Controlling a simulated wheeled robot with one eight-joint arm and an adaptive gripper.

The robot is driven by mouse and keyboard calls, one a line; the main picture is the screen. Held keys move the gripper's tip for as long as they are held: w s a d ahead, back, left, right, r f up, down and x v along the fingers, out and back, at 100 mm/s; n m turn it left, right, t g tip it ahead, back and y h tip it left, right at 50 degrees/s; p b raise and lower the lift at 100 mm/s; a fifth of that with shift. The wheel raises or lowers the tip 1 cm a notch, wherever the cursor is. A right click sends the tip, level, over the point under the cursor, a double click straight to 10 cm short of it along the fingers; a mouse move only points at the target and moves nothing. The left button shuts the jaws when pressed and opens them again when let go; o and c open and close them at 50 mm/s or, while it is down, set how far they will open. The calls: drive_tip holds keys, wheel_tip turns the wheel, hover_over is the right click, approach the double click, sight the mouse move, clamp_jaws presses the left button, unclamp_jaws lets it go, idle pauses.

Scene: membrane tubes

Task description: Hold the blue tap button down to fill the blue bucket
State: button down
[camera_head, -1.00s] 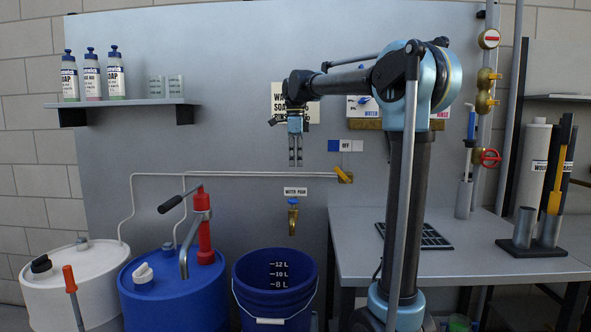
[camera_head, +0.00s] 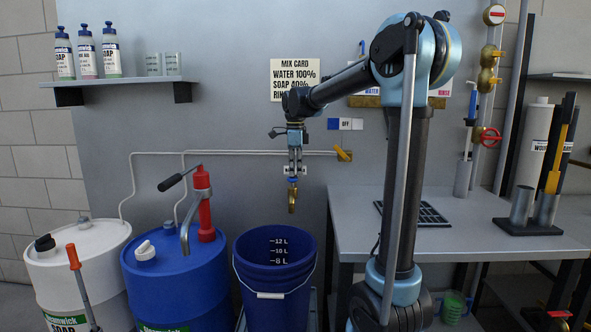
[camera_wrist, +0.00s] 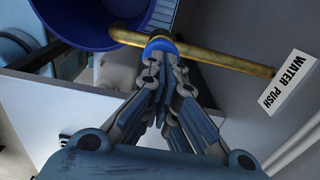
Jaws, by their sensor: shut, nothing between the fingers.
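The brass tap (camera_head: 292,198) sticks out from the grey wall panel, with its blue button (camera_wrist: 158,45) on top. My gripper (camera_head: 294,174) is shut and empty, pointing down right above the tap. In the wrist view the fingertips (camera_wrist: 161,62) are at the blue button and cover part of it; I cannot tell whether they press it. The blue bucket (camera_head: 254,273) stands upright below the tap, with litre marks on its inner wall and a white handle on its front. Its bottom is hidden, and I see no water stream.
A blue drum (camera_head: 165,285) with a red hand pump (camera_head: 204,203) and a white drum (camera_head: 75,255) stand left of the bucket. A grey bench (camera_head: 460,215) is at the right. A "WATER PUSH" label (camera_wrist: 289,82) is beside the tap.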

drive_tip(key=shift+f, duration=0.9)
drive_tip(key=shift+d, duration=0.1)
idle(0.6)
idle(6.4)
